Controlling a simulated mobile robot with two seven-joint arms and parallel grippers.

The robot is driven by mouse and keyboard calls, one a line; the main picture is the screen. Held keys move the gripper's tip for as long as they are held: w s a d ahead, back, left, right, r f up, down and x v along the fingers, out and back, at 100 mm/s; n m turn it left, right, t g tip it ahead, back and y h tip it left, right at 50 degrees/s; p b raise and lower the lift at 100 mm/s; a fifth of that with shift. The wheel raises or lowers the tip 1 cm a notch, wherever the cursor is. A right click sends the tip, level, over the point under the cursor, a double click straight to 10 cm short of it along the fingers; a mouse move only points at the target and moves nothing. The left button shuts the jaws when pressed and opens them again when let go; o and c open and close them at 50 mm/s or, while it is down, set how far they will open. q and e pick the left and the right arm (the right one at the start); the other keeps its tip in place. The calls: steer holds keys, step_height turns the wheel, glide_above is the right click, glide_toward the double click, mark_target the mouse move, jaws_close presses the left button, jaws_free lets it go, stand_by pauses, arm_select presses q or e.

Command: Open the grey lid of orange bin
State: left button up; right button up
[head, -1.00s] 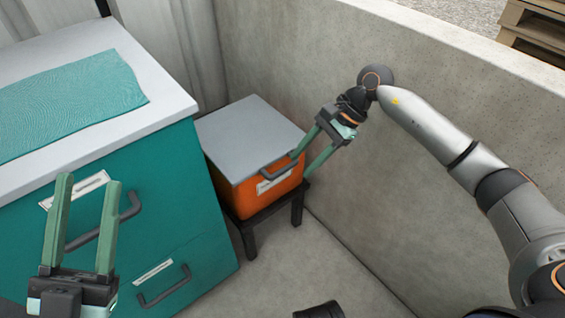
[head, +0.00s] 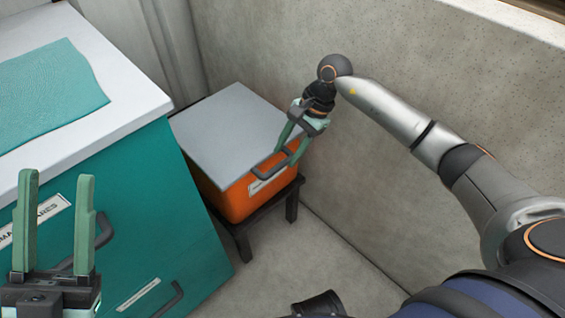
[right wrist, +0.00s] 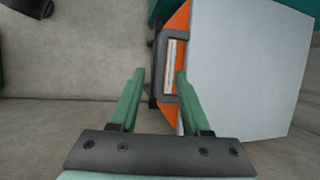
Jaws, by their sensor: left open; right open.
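The orange bin (head: 232,203) stands on a low dark stand beside the teal cabinet. Its flat grey lid (head: 228,130) lies shut on top, with a dark handle (head: 270,168) at the front edge. The lid also fills the right of the right wrist view (right wrist: 245,75), with the handle (right wrist: 166,72) near the fingers. My right gripper (head: 284,154) is open at the handle's right end; in the right wrist view its fingertips (right wrist: 160,74) lie on either side of the handle's near part. Contact cannot be told. My left gripper (head: 57,178) is open and empty before the cabinet.
The teal cabinet (head: 150,220) with a white top (head: 125,90) and drawer handles stands left of the bin. A teal mat (head: 50,90) lies on top. A concrete wall (head: 400,180) runs close behind and right of the bin. Some floor (head: 280,250) in front is clear.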

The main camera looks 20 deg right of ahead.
mark_target(279, 166)
steer(key=shift+b+x, duration=0.4)
steer(key=shift+x, duration=1.3)
jaws_close()
